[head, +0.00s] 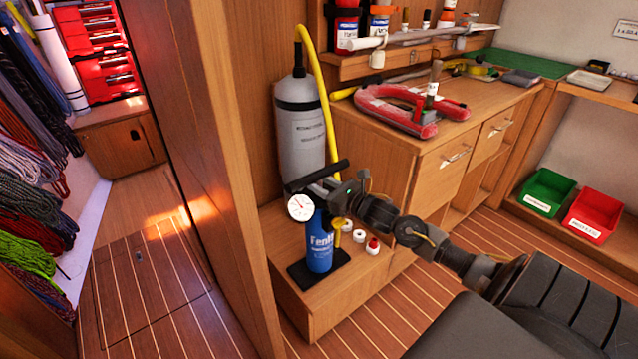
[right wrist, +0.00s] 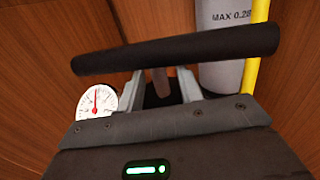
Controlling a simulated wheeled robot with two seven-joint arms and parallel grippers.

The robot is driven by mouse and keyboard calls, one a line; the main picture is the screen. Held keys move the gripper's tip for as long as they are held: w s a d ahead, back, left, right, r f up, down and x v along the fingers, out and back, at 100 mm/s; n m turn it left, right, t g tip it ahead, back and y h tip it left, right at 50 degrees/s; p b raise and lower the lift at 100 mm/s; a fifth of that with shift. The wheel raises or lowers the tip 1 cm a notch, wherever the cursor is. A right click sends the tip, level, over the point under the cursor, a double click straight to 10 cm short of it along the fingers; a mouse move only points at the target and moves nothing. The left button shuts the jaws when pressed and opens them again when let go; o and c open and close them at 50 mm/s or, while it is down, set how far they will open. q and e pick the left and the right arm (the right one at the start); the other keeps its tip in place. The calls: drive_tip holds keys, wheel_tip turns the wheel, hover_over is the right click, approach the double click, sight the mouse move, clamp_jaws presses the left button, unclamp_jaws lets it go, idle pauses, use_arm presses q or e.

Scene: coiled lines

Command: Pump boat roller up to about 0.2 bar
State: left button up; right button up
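The grey boat roller (head: 302,130) stands upright against the wooden wall, a yellow hose (head: 327,110) running from its top. Its lower part, marked "MAX 0.2" and a further unclear character, shows in the right wrist view (right wrist: 222,60). A blue pump (head: 319,245) stands on a black foot plate, with a black bar handle (head: 318,176). Its round white gauge (head: 300,207) has a needle pointing up in the right wrist view (right wrist: 97,101); the value is too small to read. My right gripper (right wrist: 160,88) has its fingers apart around the pump's shaft, just below the handle, fingertips partly hidden. My left gripper is out of view.
Small white and red caps (head: 372,244) lie beside the pump on the low wooden step (head: 340,290). A red U-shaped fender-like thing (head: 395,112) lies on the counter. Green (head: 546,190) and red (head: 594,212) bins stand on the right shelf. A wooden partition (head: 225,150) rises left of the pump.

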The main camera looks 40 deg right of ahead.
drive_tip(key=shift+w+a, duration=0.15)
drive_tip(key=shift+w, duration=0.5)
clamp_jaws()
